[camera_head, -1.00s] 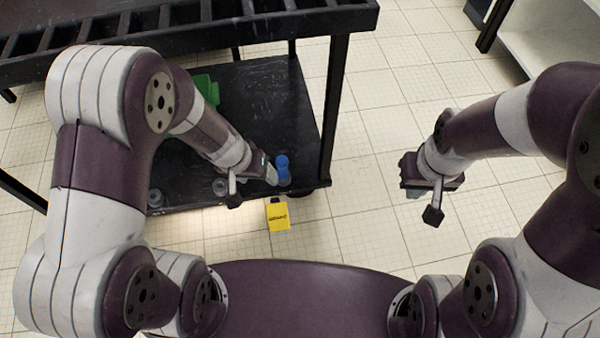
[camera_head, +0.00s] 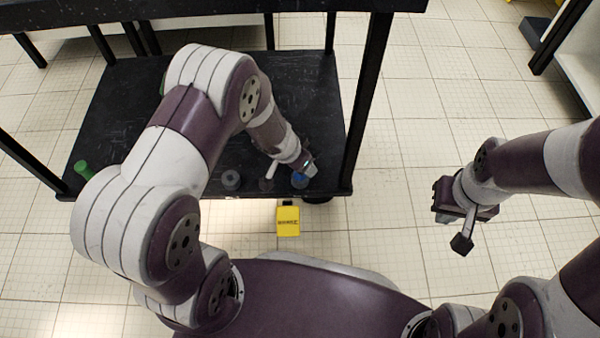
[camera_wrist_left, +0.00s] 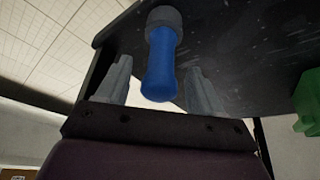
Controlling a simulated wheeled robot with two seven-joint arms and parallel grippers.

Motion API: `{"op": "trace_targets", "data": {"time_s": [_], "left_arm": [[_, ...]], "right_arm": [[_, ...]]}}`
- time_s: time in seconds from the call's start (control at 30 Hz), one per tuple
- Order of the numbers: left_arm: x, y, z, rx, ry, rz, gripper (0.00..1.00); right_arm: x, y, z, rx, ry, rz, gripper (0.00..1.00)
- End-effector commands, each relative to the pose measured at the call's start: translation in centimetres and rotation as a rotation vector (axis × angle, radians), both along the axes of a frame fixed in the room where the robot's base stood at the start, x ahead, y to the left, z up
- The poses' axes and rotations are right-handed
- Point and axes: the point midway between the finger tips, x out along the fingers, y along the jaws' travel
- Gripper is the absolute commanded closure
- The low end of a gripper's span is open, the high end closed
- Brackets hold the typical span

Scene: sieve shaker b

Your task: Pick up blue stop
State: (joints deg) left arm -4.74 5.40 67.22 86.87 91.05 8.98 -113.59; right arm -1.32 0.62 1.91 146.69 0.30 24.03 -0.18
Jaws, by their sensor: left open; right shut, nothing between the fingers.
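The blue stop (camera_wrist_left: 160,65) stands between the two spread fingers of my left gripper (camera_wrist_left: 160,90) in the left wrist view, with a dark grey round part at its far end. In the head view the blue stop (camera_head: 299,180) is at the front right corner of the black shelf, partly covered by my left gripper (camera_head: 305,168). My left gripper is open, and I cannot tell whether a finger touches the stop. My right gripper (camera_head: 462,210) is shut and empty, over the floor to the right of the shelf.
The black shelf (camera_head: 330,120) has posts at its corners and a dark top above. A dark round piece (camera_head: 231,180) lies left of the stop, and a green piece (camera_head: 83,170) is at the left. A yellow box (camera_head: 288,221) is in front of the shelf.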

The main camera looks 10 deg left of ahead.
Motion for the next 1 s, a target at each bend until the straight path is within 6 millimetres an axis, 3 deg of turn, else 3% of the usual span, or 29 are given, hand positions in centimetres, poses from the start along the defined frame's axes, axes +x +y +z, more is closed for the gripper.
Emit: {"op": "trace_targets", "data": {"time_s": [0.03, 0.1, 0.33, 0.5, 0.53, 0.83, 1.0], "left_arm": [[0.3, -0.2, -1.3, 0.000, 0.000, -0.001, 0.33], [0.5, -0.3, -1.7, 0.000, 0.001, -0.001, 0.33], [0.6, -0.4, -1.5, 0.000, -0.001, -0.001, 0.33], [0.6, -0.4, -1.5, -0.001, -0.001, -0.001, 0.89], [0.6, -0.4, -1.5, -0.001, -0.001, -0.001, 0.91], [0.6, -0.4, -1.1, 0.000, -0.001, -0.001, 0.91], [0.6, -0.4, 1.5, 0.000, -0.002, -0.002, 0.91]], "right_arm": [[0.0, 0.0, -1.0, 0.000, 0.000, 0.000, 1.00], [0.0, 0.0, -1.1, 0.000, 0.000, 0.000, 1.00], [0.0, 0.0, -0.9, 0.000, -0.001, 0.000, 1.00], [0.0, 0.0, -0.9, 0.000, -0.001, 0.000, 1.00], [0.0, 0.0, -0.9, 0.000, -0.001, 0.000, 1.00], [0.0, 0.0, -0.6, 0.000, 0.000, 0.000, 1.00], [0.0, 0.0, 1.5, 0.000, 0.000, 0.000, 1.00]]}}
